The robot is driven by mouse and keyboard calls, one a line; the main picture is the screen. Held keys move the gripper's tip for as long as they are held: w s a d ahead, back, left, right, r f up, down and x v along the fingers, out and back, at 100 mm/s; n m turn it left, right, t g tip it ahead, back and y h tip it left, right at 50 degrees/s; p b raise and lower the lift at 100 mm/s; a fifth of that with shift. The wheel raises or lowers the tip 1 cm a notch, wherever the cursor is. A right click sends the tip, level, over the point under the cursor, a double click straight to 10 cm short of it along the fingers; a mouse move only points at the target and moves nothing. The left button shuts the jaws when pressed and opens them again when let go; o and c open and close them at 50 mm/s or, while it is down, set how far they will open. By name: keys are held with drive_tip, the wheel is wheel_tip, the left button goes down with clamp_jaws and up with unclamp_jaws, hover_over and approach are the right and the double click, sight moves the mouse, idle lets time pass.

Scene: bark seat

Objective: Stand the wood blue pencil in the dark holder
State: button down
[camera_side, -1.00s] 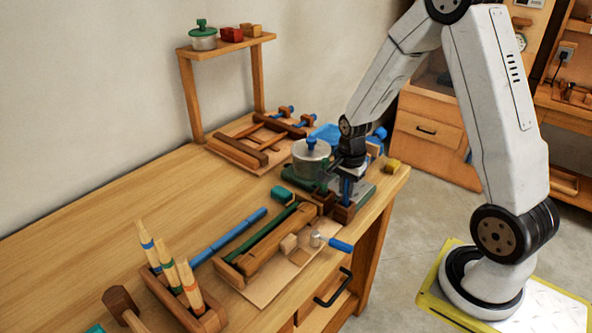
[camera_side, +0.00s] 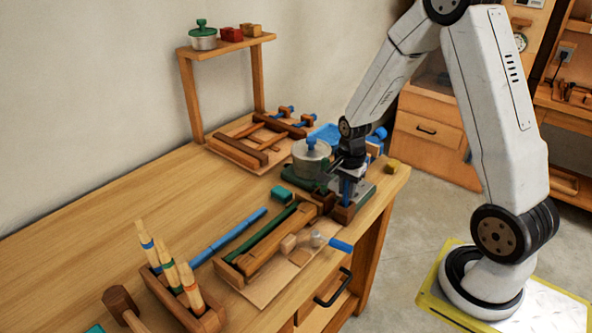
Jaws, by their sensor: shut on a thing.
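My gripper (camera_side: 346,172) points down at the right end of the bench and is shut on an upright blue piece, which I take for the wood blue pencil (camera_side: 346,188). Its upper part is hidden between the fingers. Its lower end meets a small dark brown block, the likely dark holder (camera_side: 344,214). It looks upright and in the block's top, but I cannot tell how deep it sits. A second dark brown block (camera_side: 323,201) stands just left of it.
A silver pot with a blue knob (camera_side: 311,160) stands close left of my gripper. A wooden rack (camera_side: 206,321) at front left holds several banded sticks. A blue rod (camera_side: 228,237) lies mid-bench. A blue-handled tool (camera_side: 341,246) lies in front. The left bench top is clear.

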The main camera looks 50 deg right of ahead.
drive_tip(key=shift+f, duration=0.2)
drive_tip(key=shift+c, duration=2.4)
unclamp_jaws()
drive_tip(key=shift+o, duration=0.2)
drive_tip(key=shift+o, duration=1.4)
drive_tip(key=shift+r, duration=0.1)
drive_tip(key=shift+r, duration=3.4)
